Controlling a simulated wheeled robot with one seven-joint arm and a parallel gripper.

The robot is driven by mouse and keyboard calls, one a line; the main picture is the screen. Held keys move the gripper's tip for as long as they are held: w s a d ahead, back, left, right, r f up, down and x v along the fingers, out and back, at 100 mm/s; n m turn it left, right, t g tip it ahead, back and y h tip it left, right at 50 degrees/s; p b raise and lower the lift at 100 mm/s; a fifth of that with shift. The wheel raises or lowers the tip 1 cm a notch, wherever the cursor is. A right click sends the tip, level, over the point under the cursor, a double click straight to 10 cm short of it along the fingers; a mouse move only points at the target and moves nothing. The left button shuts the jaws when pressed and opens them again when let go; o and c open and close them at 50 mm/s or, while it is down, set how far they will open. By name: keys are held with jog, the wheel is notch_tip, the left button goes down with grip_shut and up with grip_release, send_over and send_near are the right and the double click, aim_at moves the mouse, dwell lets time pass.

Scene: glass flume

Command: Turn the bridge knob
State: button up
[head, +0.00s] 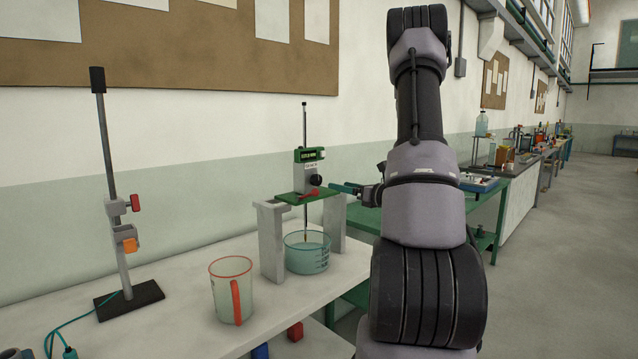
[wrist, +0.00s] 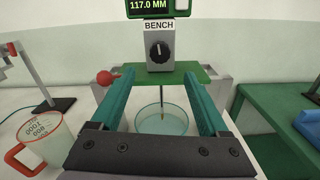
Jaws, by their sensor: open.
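The bridge is a green plate (head: 306,197) on two grey supports. It carries a grey box (wrist: 174,46) labelled BENCH. A round black knob with a pale pointer mark (wrist: 160,50) sits on the box face, its mark about upright. The black knob also shows in the head view (head: 316,180). My gripper (wrist: 158,76) is open and empty. Its teal fingers point at the bridge, with the knob above and between the tips in the wrist view. The fingers also show right of the box in the head view (head: 346,188), apart from the knob.
A red ball-ended lever (wrist: 108,77) is left of the fingers. A green display (wrist: 150,6) reads 117.0 MM. A glass bowl (head: 306,256) stands beneath the bridge. A red-handled jug (head: 228,290) and a clamp stand (head: 118,200) are left. A green bench (wrist: 275,110) is right.

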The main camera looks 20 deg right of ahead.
aim_at(318, 181)
jog(key=shift+d+f, duration=0.1)
jog(key=shift+f, duration=0.1)
jog(key=x, duration=1.1)
jog(key=shift+s, duration=0.1)
grip_shut()
jog(key=shift+m, duration=2.4)
